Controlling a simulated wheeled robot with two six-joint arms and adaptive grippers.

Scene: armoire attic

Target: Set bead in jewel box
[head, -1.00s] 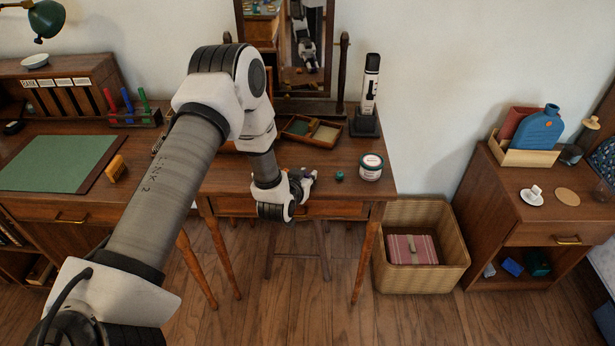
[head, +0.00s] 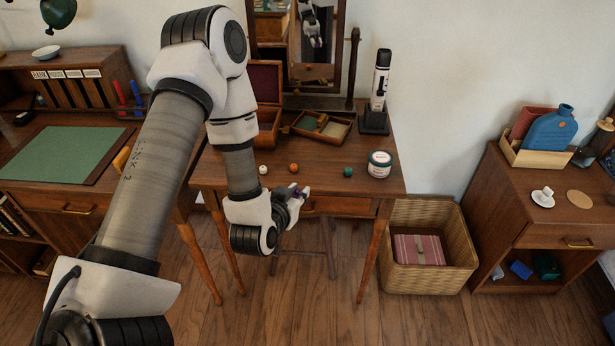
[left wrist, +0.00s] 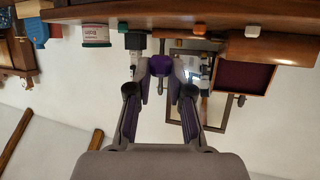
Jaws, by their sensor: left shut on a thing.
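My left gripper (head: 299,194) is shut on a purple bead (left wrist: 160,65), held just in front of the dressing table's front edge. In the head view the bead is mostly hidden by the fingers. The wooden jewel box (head: 267,118) stands open at the back of the table, left of the mirror's middle. Its raised lid (head: 266,82) has a red lining, and my arm partly covers the box. The lid lining also shows in the left wrist view (left wrist: 243,75). My right gripper is in neither view.
A white bead (head: 263,169), an orange bead (head: 293,167) and a teal bead (head: 348,172) lie near the table's front. A wicker basket (head: 458,242) is on the floor.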

